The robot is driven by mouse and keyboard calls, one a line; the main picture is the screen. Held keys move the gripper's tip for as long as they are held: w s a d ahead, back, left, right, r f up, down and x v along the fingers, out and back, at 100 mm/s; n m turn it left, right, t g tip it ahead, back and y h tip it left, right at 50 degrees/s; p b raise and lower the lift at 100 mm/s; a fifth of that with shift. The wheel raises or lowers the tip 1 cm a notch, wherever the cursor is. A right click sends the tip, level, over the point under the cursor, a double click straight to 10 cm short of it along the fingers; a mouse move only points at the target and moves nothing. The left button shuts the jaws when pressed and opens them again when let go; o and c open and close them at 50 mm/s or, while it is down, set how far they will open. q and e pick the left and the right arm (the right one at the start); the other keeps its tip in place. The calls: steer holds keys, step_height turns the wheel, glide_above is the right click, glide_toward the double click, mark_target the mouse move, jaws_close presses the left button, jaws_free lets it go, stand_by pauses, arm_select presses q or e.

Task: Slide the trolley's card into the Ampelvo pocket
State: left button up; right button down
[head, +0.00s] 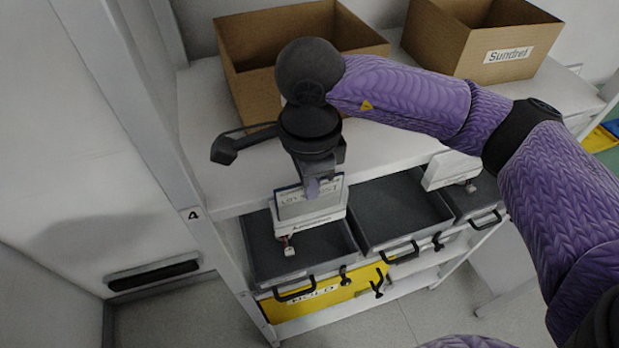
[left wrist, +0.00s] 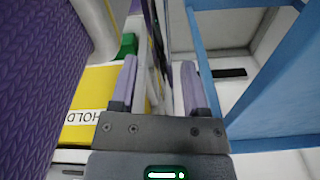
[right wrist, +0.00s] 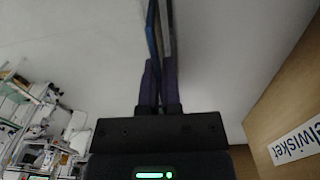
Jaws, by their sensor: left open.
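My right gripper (head: 314,186) points down over the front of the shelf, shut on the upper edge of the card (head: 296,203), a pale, dark-edged sheet with "LOT" print. In the right wrist view the fingers (right wrist: 160,88) are close together on thin upright sheets seen edge-on. The card stands upright at the white pocket (head: 318,221), whose label looks like Ampelvo but is small. The card's lower edge is hidden there; I cannot tell how deep it sits. My left gripper (left wrist: 158,88) is open, seen only in its wrist view; the trolley is not clearly recognisable.
Grey trays (head: 398,208) with black handles line the shelf's front. A second white pocket (head: 450,170) stands to the right. A cardboard box (head: 240,80) and the Sundrel box (head: 478,62) stand behind. A yellow HOLD bin (head: 335,295) is below.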

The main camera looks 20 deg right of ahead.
steer(key=c, duration=0.7)
jaws_free()
steer(key=shift+c, duration=0.2)
steer(key=shift+r, duration=0.15)
step_height(320, 180, up, 7)
steer(key=shift+r+b, duration=0.15)
steer(key=shift+b, duration=0.2)
